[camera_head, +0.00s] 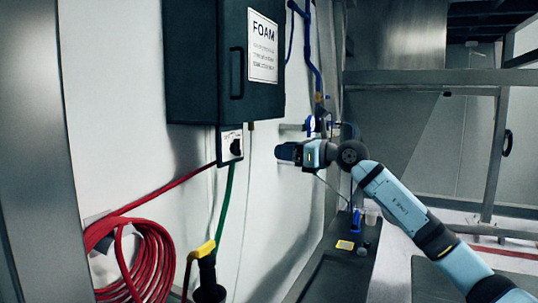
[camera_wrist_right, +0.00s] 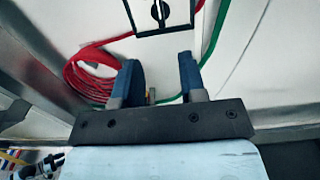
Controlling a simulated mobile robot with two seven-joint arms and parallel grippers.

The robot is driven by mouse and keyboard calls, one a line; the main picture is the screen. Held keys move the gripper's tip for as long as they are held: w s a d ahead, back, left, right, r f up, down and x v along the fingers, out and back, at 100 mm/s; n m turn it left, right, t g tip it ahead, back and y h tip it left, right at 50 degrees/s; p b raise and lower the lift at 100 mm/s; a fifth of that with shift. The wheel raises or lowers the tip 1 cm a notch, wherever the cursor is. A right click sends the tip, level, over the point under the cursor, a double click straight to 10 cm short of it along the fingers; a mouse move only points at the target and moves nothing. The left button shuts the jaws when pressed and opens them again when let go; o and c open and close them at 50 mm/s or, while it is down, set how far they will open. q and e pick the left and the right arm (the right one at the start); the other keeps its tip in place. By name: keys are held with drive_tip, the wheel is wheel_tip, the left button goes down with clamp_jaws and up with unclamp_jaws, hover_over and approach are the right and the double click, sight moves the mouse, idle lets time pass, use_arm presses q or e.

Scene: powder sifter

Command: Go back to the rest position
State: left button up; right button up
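My right arm comes in from the lower right in the head view. Its gripper (camera_head: 288,152) is raised in front of the white wall, right of and below the dark FOAM cabinet (camera_head: 215,70). In the right wrist view the two blue fingers of the right gripper (camera_wrist_right: 160,72) stand apart with nothing held between them. Beyond the fingers are a switch box (camera_wrist_right: 160,16), a red hose coil (camera_wrist_right: 92,75) and a green hose (camera_wrist_right: 214,38) on the wall. My left gripper is in neither view.
The switch box (camera_head: 230,146) sits under the cabinet. A yellow-and-black nozzle (camera_head: 202,250) is at the bottom. A dark bench (camera_head: 335,280) below my right arm carries a blue bottle (camera_head: 356,221) and a yellow item (camera_head: 345,245). A metal frame (camera_head: 440,77) stands at right.

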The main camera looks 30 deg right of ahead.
drive_tip(key=shift+s+d, duration=0.3)
drive_tip(key=shift+s, duration=0.25)
drive_tip(key=s+a+f+m+t+y+p, duration=0.1)
drive_tip(key=s+a+f+m+p, duration=0.1)
drive_tip(key=a+f+m, duration=0.55)
drive_tip(key=s+a+f+m+p, duration=0.2)
drive_tip(key=a+f+m, duration=0.15)
drive_tip(key=f, duration=0.65)
drive_tip(key=s+a+f+m+t+y+p, duration=0.1)
drive_tip(key=a+f+m+p, duration=0.1)
drive_tip(key=a+f+m, duration=0.5)
drive_tip(key=s+a+f+m+g+h+p, duration=0.2)
drive_tip(key=s+a+f+m+g+h, duration=0.1)
drive_tip(key=s+f+m, duration=0.7)
drive_tip(key=s+a+f+m+g+h+p, duration=0.3)
drive_tip(key=s+f+m, duration=0.8)
drive_tip(key=s+f, duration=0.7)
drive_tip(key=shift+s+a+g+h, duration=0.3)
drive_tip(key=shift+s+a+h, duration=0.25)
drive_tip(key=shift+a+h, duration=0.35)
